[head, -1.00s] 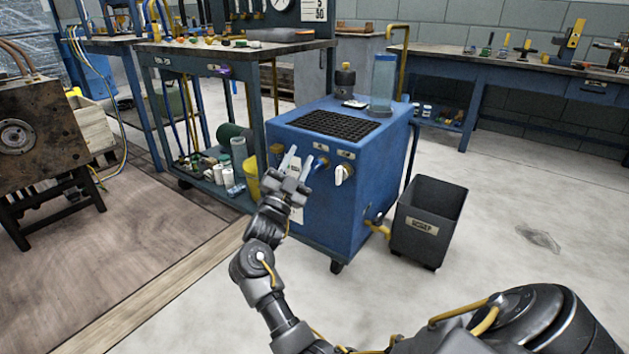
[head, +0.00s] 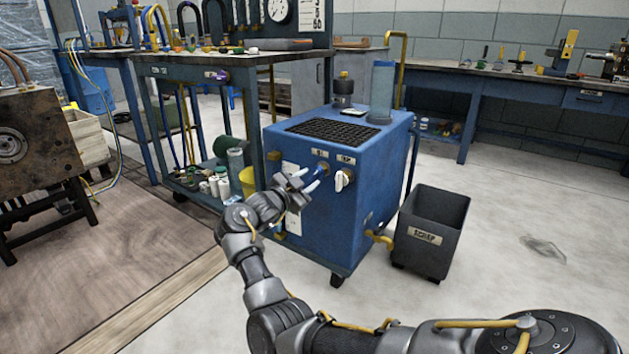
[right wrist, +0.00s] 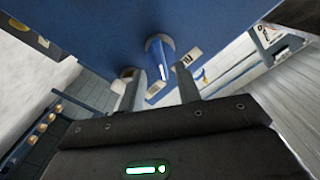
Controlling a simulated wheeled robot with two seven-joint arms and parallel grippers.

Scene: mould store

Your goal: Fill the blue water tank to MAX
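The blue water tank (head: 335,235) is a wheeled blue cabinet with a black grille (head: 327,130) on top. A clear cylinder (head: 382,90) stands at its back right corner; I cannot make out a water level or MAX mark. A blue valve handle (head: 321,168) and a white handle (head: 343,178) sit on the front under small labels. My right gripper (head: 307,181) is open and empty just in front of the blue handle. In the right wrist view the blue handle (right wrist: 161,56) shows beyond and between the spread fingers (right wrist: 162,92). My left gripper is not in view.
A dark scrap bin (head: 430,235) stands right of the tank, near a yellow pipe (head: 379,238). A blue workbench cart (head: 215,70) with tools stands at left, with a yellow bucket (head: 247,182) under its near end. Open floor lies in front and to the right.

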